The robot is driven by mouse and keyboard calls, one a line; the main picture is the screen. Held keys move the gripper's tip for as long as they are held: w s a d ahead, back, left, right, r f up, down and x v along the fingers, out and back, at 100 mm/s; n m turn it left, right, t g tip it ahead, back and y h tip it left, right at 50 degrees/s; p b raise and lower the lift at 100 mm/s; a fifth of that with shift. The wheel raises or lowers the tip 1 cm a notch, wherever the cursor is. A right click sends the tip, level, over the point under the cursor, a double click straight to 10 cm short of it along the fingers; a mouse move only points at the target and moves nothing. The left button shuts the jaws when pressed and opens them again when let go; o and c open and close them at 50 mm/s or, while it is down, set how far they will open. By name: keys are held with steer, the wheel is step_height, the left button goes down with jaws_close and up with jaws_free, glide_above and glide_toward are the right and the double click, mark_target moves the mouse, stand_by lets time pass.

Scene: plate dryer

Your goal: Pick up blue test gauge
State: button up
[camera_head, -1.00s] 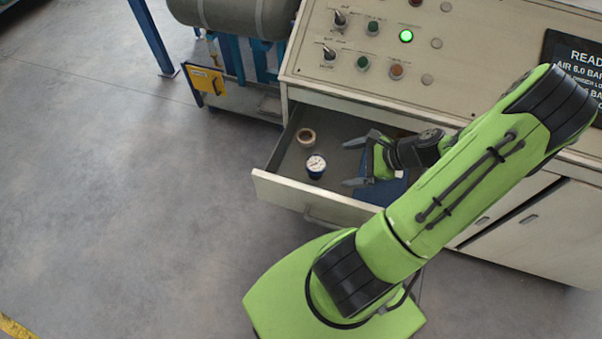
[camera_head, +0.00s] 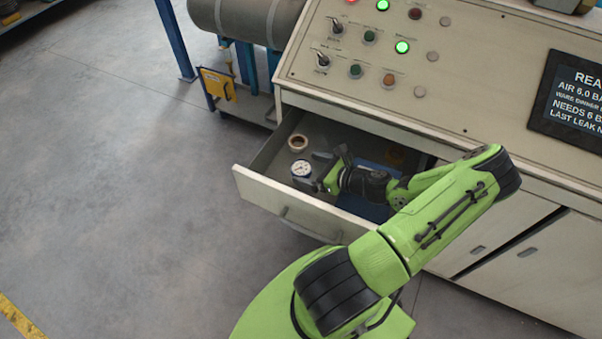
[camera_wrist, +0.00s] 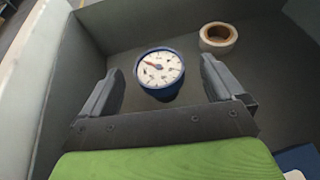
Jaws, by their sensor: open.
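The blue test gauge (camera_head: 302,169) has a round white dial and sits in the open drawer (camera_head: 262,188).
A pale tape roll (camera_head: 298,143) lies behind the gauge in the drawer and also shows in the wrist view (camera_wrist: 217,38). A blue item (camera_head: 366,205) lies on the drawer floor under my arm. The drawer walls are close around, and the control panel (camera_head: 450,60) overhangs the back.

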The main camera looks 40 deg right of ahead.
mark_target(301, 167)
steer(key=b+x, duration=0.2)
steer(key=x, duration=0.3)
steer(key=shift+w+a+f, duration=0.15)
steer(key=shift+w+f, duration=0.05)
steer(key=shift+w, duration=0.1)
steer(key=shift+r, duration=0.1)
steer(key=c, duration=1.1)
